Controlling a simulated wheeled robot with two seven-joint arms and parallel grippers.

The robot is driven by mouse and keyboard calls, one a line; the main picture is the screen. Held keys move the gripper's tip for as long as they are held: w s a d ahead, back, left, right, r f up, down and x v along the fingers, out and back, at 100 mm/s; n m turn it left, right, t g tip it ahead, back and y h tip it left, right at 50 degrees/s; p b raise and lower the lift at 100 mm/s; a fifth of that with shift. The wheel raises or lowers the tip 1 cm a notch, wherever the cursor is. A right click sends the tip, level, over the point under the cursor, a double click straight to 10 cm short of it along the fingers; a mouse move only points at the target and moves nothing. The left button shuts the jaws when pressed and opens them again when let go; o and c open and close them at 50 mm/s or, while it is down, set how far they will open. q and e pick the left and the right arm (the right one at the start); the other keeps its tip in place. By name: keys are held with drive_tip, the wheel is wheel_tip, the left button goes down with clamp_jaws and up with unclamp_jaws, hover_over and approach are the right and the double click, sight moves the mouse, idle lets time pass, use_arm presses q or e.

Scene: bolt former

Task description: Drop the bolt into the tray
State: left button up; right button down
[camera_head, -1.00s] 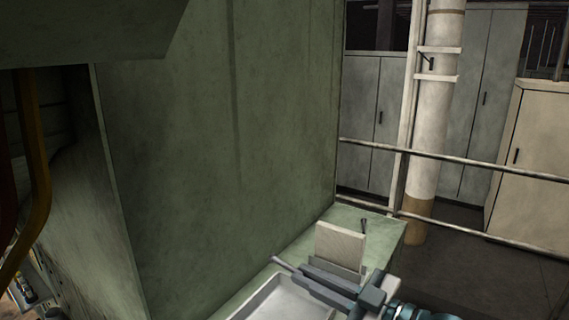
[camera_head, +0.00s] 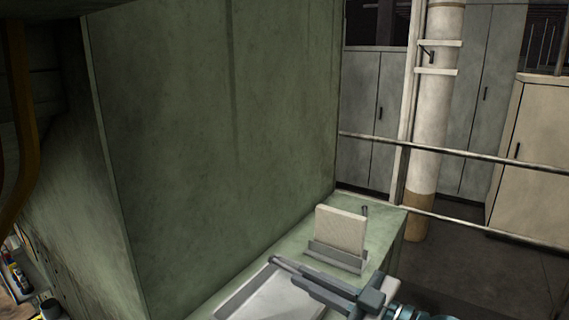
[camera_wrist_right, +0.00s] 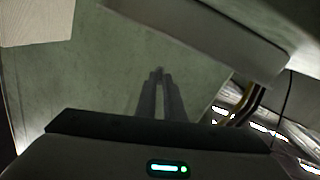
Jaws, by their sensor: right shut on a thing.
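My right gripper (camera_head: 298,274) reaches in from the lower right in the head view, its fingers pointing left over the tray. In the right wrist view its two dark fingers (camera_wrist_right: 159,80) lie close together, shut on the bolt. The bolt (camera_head: 277,262) shows as a small thin rod end at the fingertips, mostly hidden by them. The shallow pale metal tray (camera_head: 240,300) lies on the green ledge below the gripper. The gripper and arm hide part of it, and its lower part is cut off by the frame. My left gripper is not in view.
A pale block sits in a metal holder (camera_head: 338,256) on the green ledge just behind the gripper, with a short dark post (camera_head: 364,211) beside it. A large green machine wall (camera_head: 215,150) rises along the left. A railing (camera_head: 470,158) and cabinets stand beyond.

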drive_tip(key=shift+f, duration=0.35)
drive_tip(key=c, duration=1.8)
unclamp_jaws()
drive_tip(key=shift+b+v, duration=0.6)
drive_tip(key=shift+v, duration=0.25)
drive_tip(key=v, duration=0.1)
drive_tip(key=b+v, duration=0.1)
drive_tip(key=v, duration=0.1)
drive_tip(key=shift+s+d+f+b, duration=0.1)
drive_tip(key=shift+d+f+b, duration=0.1)
drive_tip(key=shift+d+b, duration=0.1)
drive_tip(key=p+v, duration=0.5)
drive_tip(key=v, duration=0.7)
drive_tip(key=shift+s+r+p, duration=0.15)
drive_tip(key=shift+s+p, duration=0.05)
drive_tip(key=shift+p, duration=0.2)
